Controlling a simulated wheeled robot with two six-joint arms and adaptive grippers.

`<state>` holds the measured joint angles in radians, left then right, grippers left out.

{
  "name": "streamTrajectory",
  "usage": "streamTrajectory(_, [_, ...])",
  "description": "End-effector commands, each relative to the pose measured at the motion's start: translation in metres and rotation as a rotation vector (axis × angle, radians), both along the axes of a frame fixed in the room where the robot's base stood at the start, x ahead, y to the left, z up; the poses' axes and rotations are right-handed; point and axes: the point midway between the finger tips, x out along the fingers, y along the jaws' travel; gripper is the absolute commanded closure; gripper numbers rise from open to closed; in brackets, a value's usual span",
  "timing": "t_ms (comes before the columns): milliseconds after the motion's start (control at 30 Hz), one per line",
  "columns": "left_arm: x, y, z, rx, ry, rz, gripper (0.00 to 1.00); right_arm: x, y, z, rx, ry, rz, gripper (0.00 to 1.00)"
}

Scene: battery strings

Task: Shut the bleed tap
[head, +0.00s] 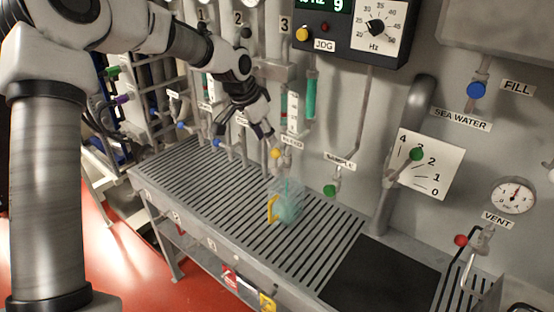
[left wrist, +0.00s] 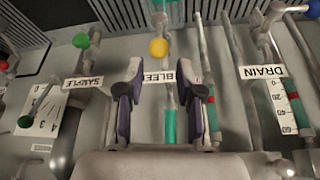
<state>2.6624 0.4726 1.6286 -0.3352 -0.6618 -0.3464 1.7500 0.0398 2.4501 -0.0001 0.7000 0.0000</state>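The bleed tap's yellow knob (head: 276,153) sits on the wall below the BLEED label (head: 292,142). In the left wrist view the picture is turned over, and the yellow knob (left wrist: 158,48) shows beyond the fingertips, roughly between them. My left gripper (head: 264,136) is close to the tap, pointing down at it. In the left wrist view its two fingers (left wrist: 164,76) stand apart with nothing gripped between them. A clear jug (head: 288,205) with a yellow handle and greenish liquid stands on the grating below the tap. My right gripper is out of view.
The green SAMPLE knob (head: 330,190) is right of the bleed tap. Blue-knobbed taps (head: 217,142) are to the left. The JDG control box (head: 350,28) juts out above. The slatted grating (head: 215,192) has free room left of the jug.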

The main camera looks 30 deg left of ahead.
Motion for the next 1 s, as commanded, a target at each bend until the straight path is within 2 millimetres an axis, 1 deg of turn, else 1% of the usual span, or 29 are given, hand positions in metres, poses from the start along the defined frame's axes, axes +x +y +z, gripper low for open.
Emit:
streamTrajectory(300, [0.026, -0.008, -0.067, 0.002, 0.007, 0.0, 0.64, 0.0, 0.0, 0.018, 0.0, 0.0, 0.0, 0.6])
streamTrajectory(400, [0.033, -0.01, -0.085, 0.003, 0.004, -0.001, 0.64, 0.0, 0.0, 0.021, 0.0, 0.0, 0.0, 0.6])
streamTrajectory(500, [0.038, -0.011, -0.096, 0.002, 0.004, 0.0, 0.64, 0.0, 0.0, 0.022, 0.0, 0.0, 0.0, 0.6])
streamTrajectory(567, [0.039, -0.012, -0.099, 0.001, 0.002, 0.0, 0.64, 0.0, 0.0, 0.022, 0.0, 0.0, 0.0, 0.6])
streamTrajectory(800, [0.04, -0.012, -0.101, 0.001, 0.001, 0.0, 0.64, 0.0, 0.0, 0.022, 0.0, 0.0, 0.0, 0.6])
streamTrajectory(867, [0.04, -0.012, -0.101, 0.001, 0.002, 0.0, 0.85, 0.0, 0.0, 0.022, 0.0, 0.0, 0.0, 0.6])
streamTrajectory(900, [0.04, -0.012, -0.101, 0.001, 0.002, 0.0, 0.99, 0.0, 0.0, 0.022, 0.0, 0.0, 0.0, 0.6])
streamTrajectory(1000, [0.039, -0.012, -0.101, 0.001, 0.003, 0.0, 1.0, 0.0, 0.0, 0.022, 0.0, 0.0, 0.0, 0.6])
